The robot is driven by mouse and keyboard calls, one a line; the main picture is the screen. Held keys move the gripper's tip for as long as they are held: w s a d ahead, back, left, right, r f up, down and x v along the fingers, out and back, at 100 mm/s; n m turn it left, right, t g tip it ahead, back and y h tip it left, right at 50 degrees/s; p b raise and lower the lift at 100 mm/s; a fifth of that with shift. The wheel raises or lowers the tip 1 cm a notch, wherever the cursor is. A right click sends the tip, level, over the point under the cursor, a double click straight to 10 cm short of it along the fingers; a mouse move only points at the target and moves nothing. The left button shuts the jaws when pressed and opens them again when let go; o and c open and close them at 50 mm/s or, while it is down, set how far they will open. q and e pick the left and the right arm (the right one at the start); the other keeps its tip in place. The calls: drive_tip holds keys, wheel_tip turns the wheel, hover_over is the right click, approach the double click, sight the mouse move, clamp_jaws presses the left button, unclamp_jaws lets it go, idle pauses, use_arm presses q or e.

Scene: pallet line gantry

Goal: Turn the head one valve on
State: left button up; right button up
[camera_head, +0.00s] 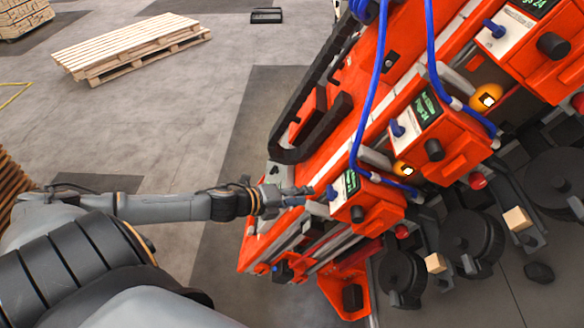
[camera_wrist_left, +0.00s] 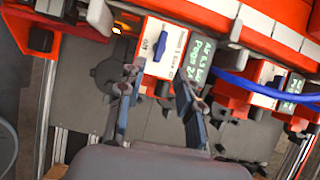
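A row of orange heads carries green-lit displays and white panels, each panel with a blue valve handle. The nearest head (camera_head: 370,203) has its blue valve handle (camera_head: 331,192) on a small white panel. In the left wrist view this handle (camera_wrist_left: 161,46) stands on the white panel, beside small lettering and a green display. My left gripper (camera_head: 299,196) is just left of that handle. In the left wrist view its fingers (camera_wrist_left: 156,88) are spread, with the panel beyond them and nothing between them. My right gripper is not in view.
Two more heads (camera_head: 434,118) (camera_head: 535,42) continue up and right. Blue hoses (camera_head: 372,95) hang across the orange frame. Black round parts (camera_head: 402,275) and small wooden blocks (camera_head: 436,263) lie below. Pallets (camera_head: 130,48) stand on the open floor at left.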

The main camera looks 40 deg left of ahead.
use_arm(q)
drive_tip(key=shift+v, duration=1.35)
drive_tip(key=shift+a+f, duration=0.1)
drive_tip(key=shift+a, duration=0.05)
